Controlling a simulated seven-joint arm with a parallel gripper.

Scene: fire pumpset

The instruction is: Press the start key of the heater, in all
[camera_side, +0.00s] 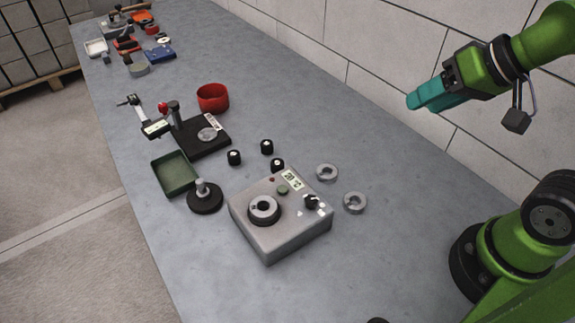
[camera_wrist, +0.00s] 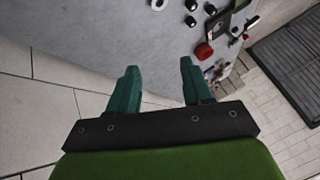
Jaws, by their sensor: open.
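The heater is a grey box (camera_side: 280,222) in the middle of the bench in the side view. On its top are a dark ring around a round post (camera_side: 263,209), a small display (camera_side: 291,180), a green round key (camera_side: 283,190), a small red round spot (camera_side: 271,180) and a black knob (camera_side: 311,201). No start label is readable. My gripper (camera_side: 411,103) is up at the right, high above the bench and well apart from the heater. Its teal fingers are spread and empty in the wrist view (camera_wrist: 158,70). The heater is not recognisable in the wrist view.
Two metal rings (camera_side: 327,172) (camera_side: 355,202) lie right of the heater, and black caps (camera_side: 267,146) behind it. A dial gauge stand (camera_side: 203,137), green tray (camera_side: 175,174), round black-based post (camera_side: 205,197) and red cup (camera_side: 212,97) stand farther left. A block wall (camera_side: 400,70) runs along the bench.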

